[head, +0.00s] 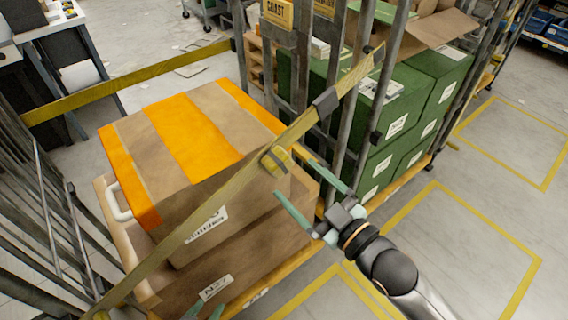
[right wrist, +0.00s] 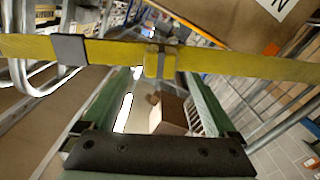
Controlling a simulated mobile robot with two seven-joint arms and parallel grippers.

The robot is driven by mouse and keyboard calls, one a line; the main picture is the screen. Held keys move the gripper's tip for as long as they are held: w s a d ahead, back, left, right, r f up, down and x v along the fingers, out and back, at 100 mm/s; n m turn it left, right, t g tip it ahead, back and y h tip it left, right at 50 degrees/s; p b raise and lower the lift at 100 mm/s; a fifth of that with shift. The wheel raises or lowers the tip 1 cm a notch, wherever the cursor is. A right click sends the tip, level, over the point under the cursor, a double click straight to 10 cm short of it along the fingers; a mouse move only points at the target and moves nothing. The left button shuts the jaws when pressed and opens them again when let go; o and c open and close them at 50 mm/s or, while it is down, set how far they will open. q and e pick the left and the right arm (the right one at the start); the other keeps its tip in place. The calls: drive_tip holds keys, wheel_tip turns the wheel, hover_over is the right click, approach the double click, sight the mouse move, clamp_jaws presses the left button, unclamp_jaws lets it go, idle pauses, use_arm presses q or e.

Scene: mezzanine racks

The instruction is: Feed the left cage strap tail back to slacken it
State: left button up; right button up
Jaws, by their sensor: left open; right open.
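A yellow strap (head: 225,190) runs slantwise across the front of the left cage, from bottom left up to a post at upper right. A yellow buckle (head: 277,160) and a dark grey sleeve (head: 325,103) sit on it. In the right wrist view the strap (right wrist: 240,64) crosses just beyond the fingertips, with the buckle (right wrist: 152,62) between them and the grey sleeve (right wrist: 68,49) to the left. I cannot make out a separate loose tail. My right gripper (head: 294,179) is open and empty, facing the buckle. My left gripper (head: 206,312) shows only its fingertips at the bottom edge, open.
Cardboard boxes with orange tape (head: 190,135) fill the left cage behind the strap. A second yellow strap (head: 130,82) crosses its back. A neighbouring cage holds green crates (head: 405,125). Floor with yellow lines (head: 455,240) is clear at right.

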sight(284, 169)
drive_tip(key=shift+x, duration=2.7)
clamp_jaws()
